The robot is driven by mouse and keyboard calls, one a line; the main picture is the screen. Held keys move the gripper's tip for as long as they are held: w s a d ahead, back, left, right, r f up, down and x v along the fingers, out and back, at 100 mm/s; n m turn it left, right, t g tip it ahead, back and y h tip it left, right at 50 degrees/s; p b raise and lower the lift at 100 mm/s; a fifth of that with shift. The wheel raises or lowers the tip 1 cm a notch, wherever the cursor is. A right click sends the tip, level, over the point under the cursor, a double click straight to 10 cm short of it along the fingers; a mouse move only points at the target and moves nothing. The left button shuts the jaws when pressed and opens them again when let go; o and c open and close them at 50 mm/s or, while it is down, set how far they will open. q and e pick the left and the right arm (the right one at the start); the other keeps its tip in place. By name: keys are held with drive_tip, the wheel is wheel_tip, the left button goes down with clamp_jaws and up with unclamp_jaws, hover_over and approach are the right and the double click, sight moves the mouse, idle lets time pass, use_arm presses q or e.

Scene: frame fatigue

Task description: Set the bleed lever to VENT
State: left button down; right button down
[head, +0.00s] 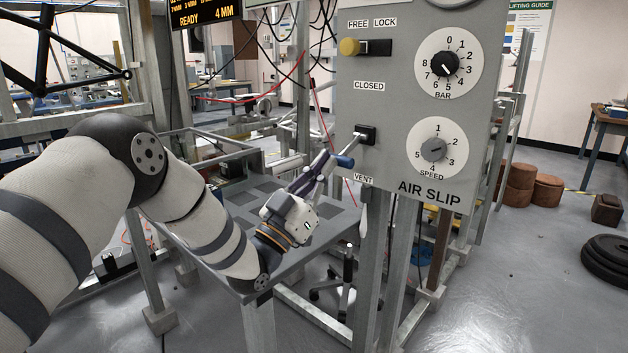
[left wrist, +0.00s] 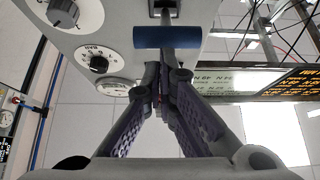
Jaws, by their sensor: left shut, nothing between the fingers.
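The bleed lever has a black mount (head: 366,134) on the grey panel, between the CLOSED label (head: 369,86) and the VENT label (head: 363,179). Its metal arm slopes down and outward to a blue handle (head: 343,161), which sits nearer the height of VENT. The blue handle also shows crosswise in the left wrist view (left wrist: 167,37). My left gripper (head: 326,160) is shut and empty, its fingertips right at the handle. In the left wrist view the fingertips (left wrist: 164,68) lie just by the handle's edge; I cannot tell whether they touch. My right gripper is out of view.
The panel also carries a yellow FREE/LOCK knob (head: 349,47), a BAR dial (head: 444,64) and a SPEED dial (head: 433,148). A grey table (head: 290,256) lies below my left arm. A metal post (head: 369,270) stands under the panel. Cables hang behind.

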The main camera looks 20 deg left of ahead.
use_arm(q)
drive_tip(key=v, duration=1.1)
drive_tip(key=shift+s, duration=0.15)
drive_tip(key=shift+f, duration=0.15)
